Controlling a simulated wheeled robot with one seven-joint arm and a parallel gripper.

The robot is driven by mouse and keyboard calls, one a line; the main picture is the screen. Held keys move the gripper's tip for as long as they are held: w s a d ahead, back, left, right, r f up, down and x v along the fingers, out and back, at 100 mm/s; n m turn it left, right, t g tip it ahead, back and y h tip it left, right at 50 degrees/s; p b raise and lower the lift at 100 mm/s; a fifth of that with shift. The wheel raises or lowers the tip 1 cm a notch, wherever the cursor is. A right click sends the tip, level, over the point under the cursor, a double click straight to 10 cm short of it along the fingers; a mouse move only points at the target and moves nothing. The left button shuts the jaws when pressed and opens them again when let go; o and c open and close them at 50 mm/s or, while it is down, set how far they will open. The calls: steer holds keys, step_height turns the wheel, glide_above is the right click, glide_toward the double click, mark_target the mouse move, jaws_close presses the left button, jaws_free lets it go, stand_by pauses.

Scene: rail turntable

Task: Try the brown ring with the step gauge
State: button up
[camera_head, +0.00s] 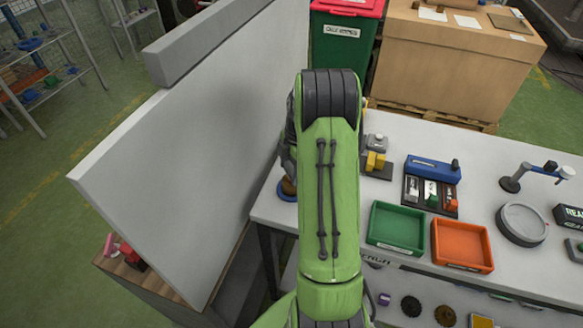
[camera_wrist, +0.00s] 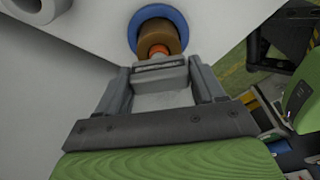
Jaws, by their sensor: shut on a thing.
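In the wrist view, my gripper (camera_wrist: 160,74) is shut on the grey block-like handle of the step gauge (camera_wrist: 160,84). An orange round step of the gauge (camera_wrist: 158,50) points at the brown ring (camera_wrist: 160,36). The ring sits against a blue round holder (camera_wrist: 144,16). The orange step overlaps the ring's near end; how far it is inside I cannot tell. In the head view the blue holder (camera_head: 286,196) and the brown ring (camera_head: 289,186) show at the table's left edge, partly behind my green arm. My gripper and the gauge are mostly hidden there.
A tall pale panel (camera_head: 190,130) stands close left of my arm. On the table (camera_head: 395,135) are a green tray (camera_head: 397,246), an orange tray (camera_head: 463,266), a blue-topped rack (camera_head: 432,170) and a round grey turntable-like disc (camera_head: 522,222). Several gears lie on the shelf below.

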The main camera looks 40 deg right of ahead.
steer(key=shift+f+b, duration=1.05)
stand_by(1.0)
steer(key=o, duration=1.2)
steer(key=shift+r, duration=0.1)
steer(key=r+p, duration=0.1)
steer(key=r, duration=0.4)
steer(key=d+r+p, duration=0.1)
steer(key=r, duration=0.4)
steer(key=d+r+p, duration=0.1)
steer(key=r, duration=0.4)
steer(key=shift+s+d+r, duration=0.15)
steer(key=shift+s+r, duration=0.15)
steer(key=shift+s, duration=0.1)
